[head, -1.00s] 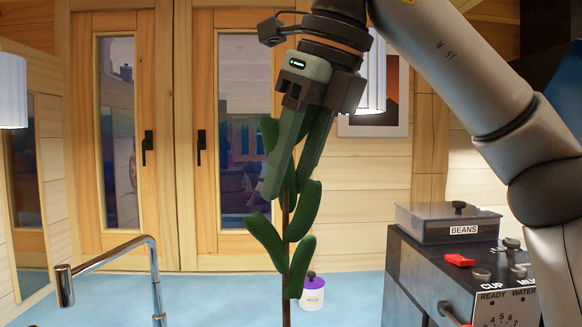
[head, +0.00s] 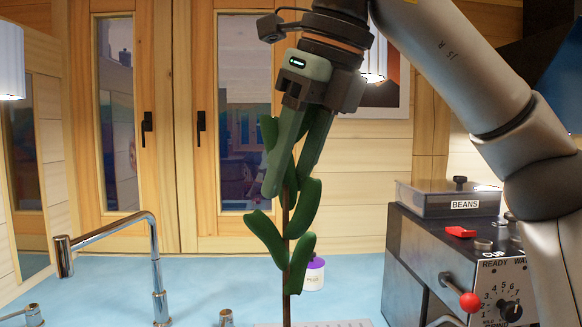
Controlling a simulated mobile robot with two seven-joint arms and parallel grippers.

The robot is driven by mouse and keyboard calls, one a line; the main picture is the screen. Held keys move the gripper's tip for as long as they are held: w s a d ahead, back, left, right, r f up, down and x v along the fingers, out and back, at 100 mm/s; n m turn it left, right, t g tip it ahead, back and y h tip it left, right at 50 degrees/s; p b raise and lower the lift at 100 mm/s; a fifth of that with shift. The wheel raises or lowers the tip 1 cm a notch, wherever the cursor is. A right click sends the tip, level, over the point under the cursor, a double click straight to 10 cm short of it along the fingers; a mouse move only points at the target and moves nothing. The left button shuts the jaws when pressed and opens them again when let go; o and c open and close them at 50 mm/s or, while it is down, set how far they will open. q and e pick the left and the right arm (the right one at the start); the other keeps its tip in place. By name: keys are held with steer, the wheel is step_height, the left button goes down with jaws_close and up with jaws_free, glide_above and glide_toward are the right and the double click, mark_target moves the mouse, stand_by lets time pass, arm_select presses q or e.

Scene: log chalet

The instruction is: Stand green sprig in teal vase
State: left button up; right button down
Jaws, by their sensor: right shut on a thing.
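My right gripper (head: 290,192) points down in the middle of the head view and is shut on the green sprig (head: 302,215). The sprig hangs upright below the fingers, with a thin brown stem and thick green leaves. Its upper leaves are partly hidden behind the fingers, and its stem's lower end runs down to the bottom of the picture. The teal vase is not in view. My left gripper is not in view.
A chrome tap (head: 152,235) rises at the left over the blue counter (head: 205,285). A white jar with a purple lid (head: 314,275) stands behind the stem. A dark coffee machine (head: 440,265) with a red-knobbed lever and a bean hopper (head: 448,199) fills the right.

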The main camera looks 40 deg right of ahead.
steer(key=shift+c, duration=1.4)
jaws_free()
steer(key=shift+r, duration=0.1)
steer(key=p+v, duration=0.7)
steer(key=v, duration=0.5)
steer(key=shift+r, duration=0.15)
steer(key=shift+s, duration=0.15)
